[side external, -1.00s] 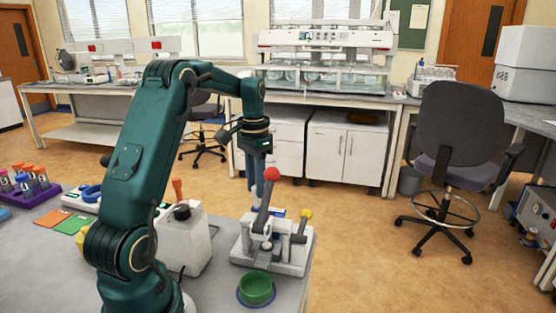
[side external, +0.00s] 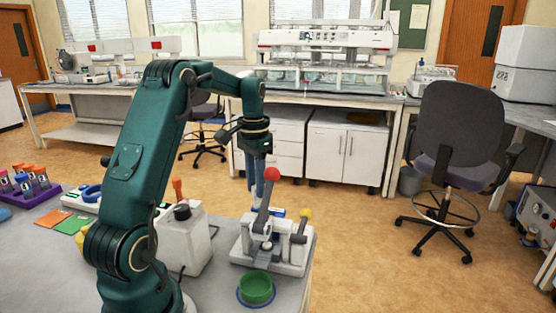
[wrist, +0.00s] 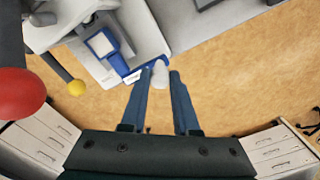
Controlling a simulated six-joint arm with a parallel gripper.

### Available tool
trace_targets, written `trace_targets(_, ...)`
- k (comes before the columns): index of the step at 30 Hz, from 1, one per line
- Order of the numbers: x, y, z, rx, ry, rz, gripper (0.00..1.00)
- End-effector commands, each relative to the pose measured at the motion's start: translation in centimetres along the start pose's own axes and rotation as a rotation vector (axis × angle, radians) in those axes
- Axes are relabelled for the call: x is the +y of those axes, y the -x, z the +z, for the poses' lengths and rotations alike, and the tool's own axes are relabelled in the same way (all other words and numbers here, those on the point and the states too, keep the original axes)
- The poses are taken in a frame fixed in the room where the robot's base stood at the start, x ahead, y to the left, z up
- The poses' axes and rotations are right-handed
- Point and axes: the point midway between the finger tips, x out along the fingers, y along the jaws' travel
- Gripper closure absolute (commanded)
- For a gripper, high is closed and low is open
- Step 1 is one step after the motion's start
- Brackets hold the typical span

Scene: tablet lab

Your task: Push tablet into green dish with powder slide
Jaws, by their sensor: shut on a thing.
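The tablet press (side external: 275,245) is a pale grey machine with a red-ball lever and a yellow-knob lever (side external: 303,227). The powder slide (wrist: 103,43) is a blue part on the press, with its blue end reaching my fingertips in the wrist view. My gripper (wrist: 160,80) has long blue fingers and is shut on a whitish knob at the slide's end. The green dish (side external: 256,287) stands in front of the press on a blue ring. I cannot see the tablet.
A white jug with a dark cap (side external: 183,240) stands left of the press. A purple rack of tubes (side external: 35,190) and coloured cards (side external: 62,222) are farther left. The bench's right edge is close beside the press, with floor beyond.

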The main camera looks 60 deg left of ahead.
Motion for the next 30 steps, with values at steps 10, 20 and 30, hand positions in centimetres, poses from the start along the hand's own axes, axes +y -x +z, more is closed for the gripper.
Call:
trace_targets(10, -0.1, 0.1, 0.0, 0.002, 0.0, -0.003, 1.0)
trace_targets(20, 0.8, 0.2, 1.3, 0.003, 0.0, -0.003, 1.0)
trace_targets(30, 2.5, 0.2, 3.8, 0.005, -0.001, -0.003, 1.0)
